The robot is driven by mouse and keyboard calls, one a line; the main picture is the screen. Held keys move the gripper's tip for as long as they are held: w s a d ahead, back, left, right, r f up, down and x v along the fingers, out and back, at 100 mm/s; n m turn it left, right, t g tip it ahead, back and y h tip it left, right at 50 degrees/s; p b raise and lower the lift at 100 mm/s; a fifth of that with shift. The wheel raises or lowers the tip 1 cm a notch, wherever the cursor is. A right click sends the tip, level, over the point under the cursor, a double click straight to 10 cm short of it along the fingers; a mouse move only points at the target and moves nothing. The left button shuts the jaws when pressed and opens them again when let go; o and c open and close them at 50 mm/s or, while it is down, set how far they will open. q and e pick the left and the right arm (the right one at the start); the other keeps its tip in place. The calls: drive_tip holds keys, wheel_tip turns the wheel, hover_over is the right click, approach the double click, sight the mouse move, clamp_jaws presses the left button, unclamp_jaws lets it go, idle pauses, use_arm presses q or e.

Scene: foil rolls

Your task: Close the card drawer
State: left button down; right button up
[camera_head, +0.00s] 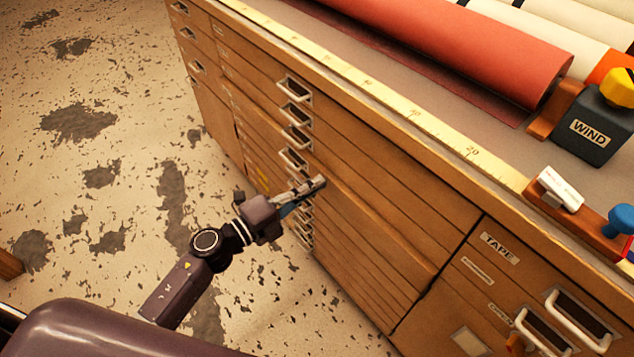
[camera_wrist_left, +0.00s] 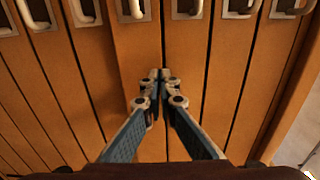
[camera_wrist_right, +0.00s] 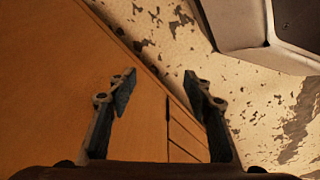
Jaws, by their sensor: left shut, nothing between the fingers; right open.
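The wooden cabinet has a stack of wide, shallow drawers (camera_head: 370,213) with metal pull handles (camera_head: 293,159). One drawer front in this stack seems to stand slightly proud of those around it; no readable label confirms it as the card drawer. My left gripper (camera_head: 318,183) is shut and empty, its tips at the drawer fronts just below a handle. In the left wrist view the closed tips (camera_wrist_left: 160,75) point at the fronts, below the row of handles; contact cannot be told. My right gripper (camera_wrist_right: 158,80) is open and empty, showing only in the right wrist view, near plain wood.
The worktop carries a red roll (camera_head: 470,55), a yellow ruler strip (camera_head: 415,117), a dark WIND box (camera_head: 592,128) and a white block (camera_head: 560,188). A drawer section labelled TAPE (camera_head: 499,247) is at lower right. The speckled floor (camera_head: 110,140) left of the cabinet is open.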

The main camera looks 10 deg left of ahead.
use_arm(q)
drive_tip(key=shift+w+d, duration=0.2)
drive_tip(key=shift+w, duration=0.05)
use_arm(e)
drive_tip(key=shift+f, duration=0.1)
drive_tip(key=shift+w, duration=0.1)
use_arm(q)
drive_tip(key=shift+w+d+r, duration=0.1)
drive_tip(key=shift+w+d, duration=0.1)
drive_tip(key=shift+w, duration=0.05)
drive_tip(key=shift+p+x, duration=0.3)
drive_tip(key=shift+x, duration=0.5)
drive_tip(key=shift+a+r, duration=0.1)
use_arm(e)
drive_tip(key=shift+s+f, duration=0.7)
drive_tip(key=shift+s, duration=0.05)
use_arm(q)
drive_tip(key=shift+a, duration=0.1)
